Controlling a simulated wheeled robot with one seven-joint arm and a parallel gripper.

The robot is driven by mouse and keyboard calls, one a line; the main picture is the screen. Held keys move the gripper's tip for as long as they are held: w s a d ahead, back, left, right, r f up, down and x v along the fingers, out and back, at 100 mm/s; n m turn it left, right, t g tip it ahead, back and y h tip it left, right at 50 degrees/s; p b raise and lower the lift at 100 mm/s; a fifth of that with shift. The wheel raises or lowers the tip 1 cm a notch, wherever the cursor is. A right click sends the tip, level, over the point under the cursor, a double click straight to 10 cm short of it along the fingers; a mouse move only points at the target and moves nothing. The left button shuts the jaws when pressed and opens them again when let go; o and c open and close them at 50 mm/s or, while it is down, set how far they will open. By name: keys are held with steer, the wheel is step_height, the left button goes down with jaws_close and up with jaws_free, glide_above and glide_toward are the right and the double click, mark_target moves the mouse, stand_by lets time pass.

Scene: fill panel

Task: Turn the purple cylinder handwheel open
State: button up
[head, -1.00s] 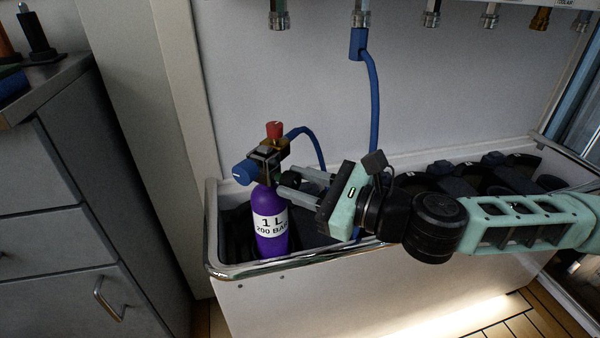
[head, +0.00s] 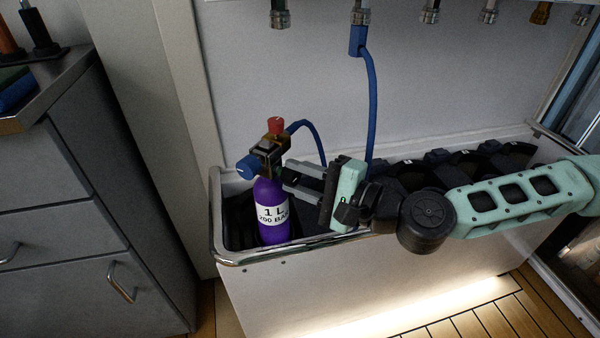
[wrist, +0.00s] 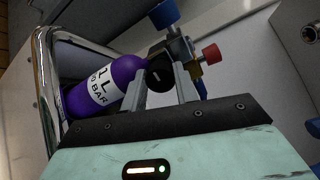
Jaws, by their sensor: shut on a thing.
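The purple cylinder (head: 268,190) stands in the white bin at its left end, with a white "1 L 200 BAR" label. It also shows in the wrist view (wrist: 122,72). Its black round handwheel (wrist: 160,74) with a white mark sits at the neck, between my fingertips. My gripper (head: 286,176) reaches in from the right at the valve and is shut on the handwheel; the fingers hide most of the handwheel in the head view. The brass valve block above carries a blue knob (head: 248,167) on the left and a red knob (head: 276,125) on top.
The metal-rimmed bin (head: 285,256) holds several dark items right of the cylinder. A blue hose (head: 373,110) hangs from a fitting above; another runs from the valve. Grey drawers (head: 70,210) stand at the left, and a white wall is behind.

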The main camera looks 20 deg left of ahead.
steer(key=n, duration=0.3)
steer(key=shift+n+p, duration=0.3)
steer(key=shift+n, duration=0.1)
steer(key=n, duration=0.3)
steer(key=shift+t, duration=0.3)
steer(key=n, duration=0.7)
steer(key=shift+f+n, duration=0.15)
steer(key=shift+n, duration=0.15)
steer(key=n+b, duration=0.3)
steer(key=n, duration=0.3)
steer(key=shift+f+b, duration=0.15)
steer(key=shift+b, duration=0.15)
steer(key=shift+n+b, duration=1.55)
steer(key=shift+n, duration=0.75)
steer(key=o, duration=1)
steer(key=shift+c, duration=0.2)
